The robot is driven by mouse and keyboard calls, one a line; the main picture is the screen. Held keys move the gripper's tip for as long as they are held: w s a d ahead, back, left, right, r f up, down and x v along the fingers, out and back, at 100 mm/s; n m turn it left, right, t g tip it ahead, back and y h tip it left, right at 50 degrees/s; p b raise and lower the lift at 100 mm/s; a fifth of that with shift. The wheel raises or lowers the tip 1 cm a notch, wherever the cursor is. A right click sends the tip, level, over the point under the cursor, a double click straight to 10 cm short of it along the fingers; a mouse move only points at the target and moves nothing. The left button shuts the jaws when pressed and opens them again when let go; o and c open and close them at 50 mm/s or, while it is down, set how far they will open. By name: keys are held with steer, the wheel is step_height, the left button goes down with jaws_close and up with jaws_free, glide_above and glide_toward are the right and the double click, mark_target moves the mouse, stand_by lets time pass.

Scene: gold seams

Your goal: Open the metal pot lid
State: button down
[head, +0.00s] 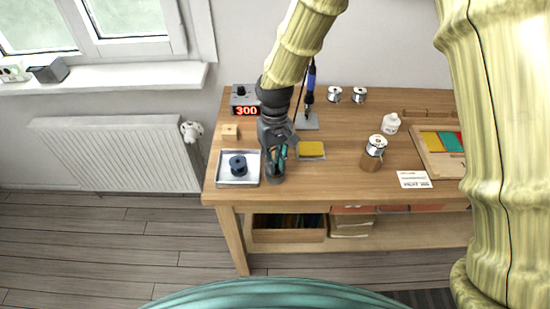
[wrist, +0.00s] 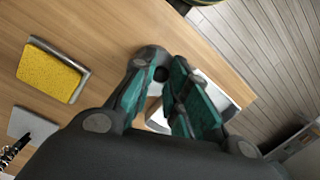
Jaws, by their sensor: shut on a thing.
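My gripper (head: 278,163) points down over the front left of the wooden workbench, its teal-padded fingers close together. A small dark grey round thing (head: 274,179) shows at the fingertips, and I take it for the metal pot. In the wrist view, my gripper (wrist: 165,68) has a dark round piece (wrist: 157,75) between its fingertips, and the jaws are shut on it. It may be the lid or its knob; the fingers hide most of it. I cannot tell whether the lid is apart from the pot.
A metal tray (head: 226,179) with a dark blue spool (head: 238,166) stands close left of my gripper. A yellow sponge (head: 311,149) lies to the right. A soldering station (head: 245,97) and iron (head: 310,88) stand behind. The bench's front edge is near.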

steer(key=g+p, duration=0.1)
steer(key=w+r+g+p, duration=0.1)
steer(key=g+p, duration=0.1)
steer(key=shift+w+r+g+p, duration=0.15)
steer(key=shift+w+g+p, duration=0.15)
steer(key=w+g, duration=0.1)
steer(key=g, duration=0.1)
steer(key=w+g, duration=0.1)
steer(key=g, duration=0.1)
steer(key=shift+p, duration=0.3)
steer(key=g, duration=0.1)
steer(key=w+g+b, duration=0.1)
steer(key=g+b, duration=0.1)
steer(key=shift+w+f+g, duration=0.2)
steer(key=shift+w+g, duration=0.1)
steer(key=shift+g, duration=0.1)
steer(key=shift+w+g+b, duration=0.55)
steer(key=shift+g+b, duration=0.65)
steer(key=shift+b, duration=0.1)
steer(key=c, duration=1.4)
jaws_free()
steer(key=shift+r, duration=0.15)
